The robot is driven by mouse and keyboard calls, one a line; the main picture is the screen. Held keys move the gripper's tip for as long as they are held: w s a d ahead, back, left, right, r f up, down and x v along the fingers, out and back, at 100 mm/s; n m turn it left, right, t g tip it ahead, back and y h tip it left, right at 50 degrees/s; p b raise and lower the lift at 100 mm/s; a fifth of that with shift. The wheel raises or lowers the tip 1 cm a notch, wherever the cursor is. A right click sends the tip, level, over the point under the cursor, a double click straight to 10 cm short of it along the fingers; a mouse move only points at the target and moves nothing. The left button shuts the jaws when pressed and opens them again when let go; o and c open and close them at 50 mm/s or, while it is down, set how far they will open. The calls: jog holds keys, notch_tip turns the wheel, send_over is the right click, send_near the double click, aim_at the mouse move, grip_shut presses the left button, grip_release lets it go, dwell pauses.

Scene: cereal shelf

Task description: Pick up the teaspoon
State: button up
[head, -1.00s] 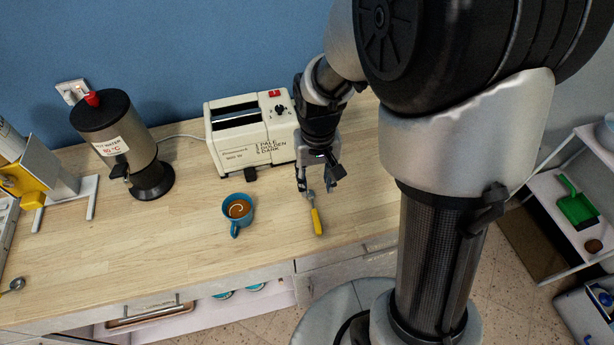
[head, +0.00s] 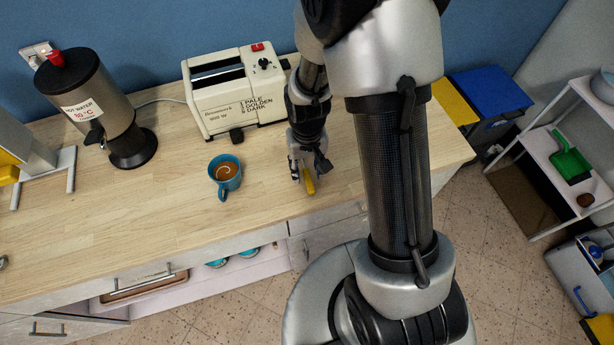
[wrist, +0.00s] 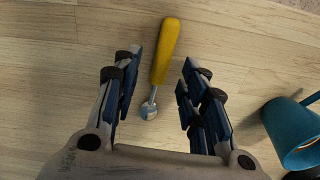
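The teaspoon (wrist: 164,55) has a yellow handle and a small metal bowl. It lies on the wooden counter. In the wrist view it lies between the two spread fingers of my gripper (wrist: 157,88), with the handle reaching past the fingertips and touching neither finger. In the head view my gripper (head: 303,178) is low over the counter, and only the yellow handle (head: 309,185) shows below it; the spoon's bowl is hidden there. My gripper is open and empty. The exact height above the counter is hard to tell.
A blue mug (head: 225,176) of coffee stands left of my gripper and shows at the right edge of the wrist view (wrist: 290,132). A cream toaster (head: 236,92) stands behind. A hot water urn (head: 103,110) is further left. The counter's front left (head: 110,225) is clear.

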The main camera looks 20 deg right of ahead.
jog(key=shift+f, duration=0.8)
jog(key=shift+r, duration=0.1)
grip_shut()
